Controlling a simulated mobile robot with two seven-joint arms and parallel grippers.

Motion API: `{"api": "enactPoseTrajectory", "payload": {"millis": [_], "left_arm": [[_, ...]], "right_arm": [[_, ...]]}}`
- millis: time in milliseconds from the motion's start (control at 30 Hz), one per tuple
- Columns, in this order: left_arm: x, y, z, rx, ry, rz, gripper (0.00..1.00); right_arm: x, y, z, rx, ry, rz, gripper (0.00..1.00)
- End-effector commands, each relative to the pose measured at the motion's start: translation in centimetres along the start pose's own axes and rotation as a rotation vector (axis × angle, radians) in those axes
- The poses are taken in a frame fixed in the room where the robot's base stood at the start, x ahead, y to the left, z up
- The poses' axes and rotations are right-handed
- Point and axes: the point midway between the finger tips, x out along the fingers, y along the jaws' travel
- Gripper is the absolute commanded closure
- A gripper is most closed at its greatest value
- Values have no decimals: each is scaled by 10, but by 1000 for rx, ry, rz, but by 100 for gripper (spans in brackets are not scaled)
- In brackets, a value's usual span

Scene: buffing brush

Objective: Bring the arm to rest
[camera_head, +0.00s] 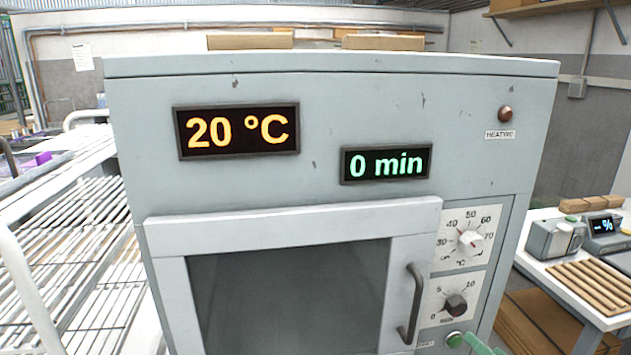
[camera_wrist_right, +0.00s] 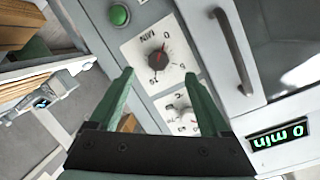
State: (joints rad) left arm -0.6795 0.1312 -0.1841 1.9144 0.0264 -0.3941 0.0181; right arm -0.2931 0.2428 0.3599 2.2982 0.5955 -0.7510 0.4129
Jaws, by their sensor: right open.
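My right gripper (camera_head: 482,346) shows only as a green part at the bottom edge of the head view, just right of the green button (camera_head: 455,339) on the grey oven (camera_head: 330,110). In the right wrist view my right gripper (camera_wrist_right: 160,75) has its two green fingers spread apart with nothing between them. Beyond them are the oven's minute dial (camera_wrist_right: 157,57), temperature dial (camera_wrist_right: 182,110) and green button (camera_wrist_right: 119,14). I cannot tell whether the fingers touch the panel. My left gripper is not in view.
The oven door (camera_head: 290,215) is shut, with a vertical handle (camera_head: 411,303). The displays read 20 °C (camera_head: 238,131) and 0 min (camera_head: 387,163). A white wire rack (camera_head: 75,240) stands left. A table (camera_head: 590,305) with wooden sticks (camera_head: 597,283) and small devices stands right.

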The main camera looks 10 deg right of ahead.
Motion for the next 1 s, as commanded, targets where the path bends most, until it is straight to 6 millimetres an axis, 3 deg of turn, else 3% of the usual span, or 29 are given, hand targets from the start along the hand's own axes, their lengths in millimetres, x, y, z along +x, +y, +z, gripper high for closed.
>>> {"api": "enactPoseTrajectory", "payload": {"millis": [33, 167, 300, 400, 500, 667, 1000], "left_arm": [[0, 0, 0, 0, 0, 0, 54], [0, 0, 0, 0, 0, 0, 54], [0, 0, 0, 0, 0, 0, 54], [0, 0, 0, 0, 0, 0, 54], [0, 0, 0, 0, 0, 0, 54], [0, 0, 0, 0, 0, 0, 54], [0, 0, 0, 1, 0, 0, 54]], "right_arm": [[5, 15, 42, -46, -66, 39, 19], [2, 40, 140, -210, -210, 93, 19], [-22, 50, 239, -388, -360, 92, 19], [-44, 50, 295, -495, -445, 63, 19], [-64, 46, 332, -570, -501, 31, 19], [-79, 41, 359, -627, -539, -1, 19], [-80, 41, 360, -631, -541, -3, 19]]}}
